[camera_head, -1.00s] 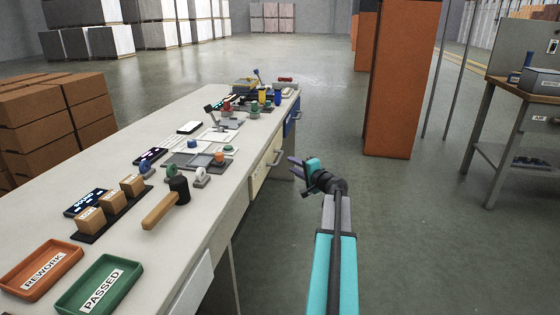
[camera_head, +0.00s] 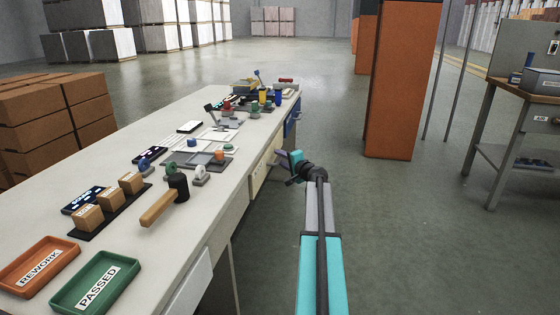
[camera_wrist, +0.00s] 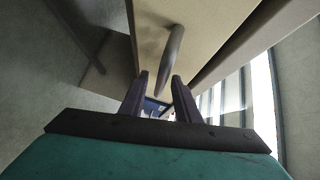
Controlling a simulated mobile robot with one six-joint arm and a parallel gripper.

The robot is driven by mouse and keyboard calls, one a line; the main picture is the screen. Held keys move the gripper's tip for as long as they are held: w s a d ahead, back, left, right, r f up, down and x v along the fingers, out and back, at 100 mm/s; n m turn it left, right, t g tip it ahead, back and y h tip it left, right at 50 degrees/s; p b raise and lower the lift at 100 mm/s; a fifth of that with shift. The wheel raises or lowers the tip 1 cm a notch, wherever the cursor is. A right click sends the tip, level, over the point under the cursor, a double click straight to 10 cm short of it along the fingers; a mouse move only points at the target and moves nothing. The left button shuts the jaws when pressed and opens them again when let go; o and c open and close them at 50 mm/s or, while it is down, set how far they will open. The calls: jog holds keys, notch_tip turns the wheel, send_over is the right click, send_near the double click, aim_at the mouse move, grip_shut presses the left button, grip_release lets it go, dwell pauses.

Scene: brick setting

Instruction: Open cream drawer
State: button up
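The cream drawer (camera_head: 258,173) is in the side of the long workbench, and its front looks flush with the bench. In the wrist view the drawer front (camera_wrist: 210,22) fills the upper middle, with its bar handle (camera_wrist: 173,58) standing out from it. My gripper (camera_head: 281,158) is beside the drawer front in the head view. In the wrist view my gripper (camera_wrist: 160,77) has its two fingers apart, with the handle just beyond the fingertips. I see nothing held. In the head view the handle is largely hidden behind my gripper.
The workbench top (camera_head: 218,185) carries trays, a mallet (camera_head: 170,198), small boxes and other items. A blue drawer (camera_head: 291,122) is farther along the bench side. An orange pillar (camera_head: 400,85) and a side table (camera_head: 525,100) stand right. The floor between is clear.

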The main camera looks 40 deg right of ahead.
jog(key=shift+w+d, duration=0.1)
jog(key=shift+w, duration=0.25)
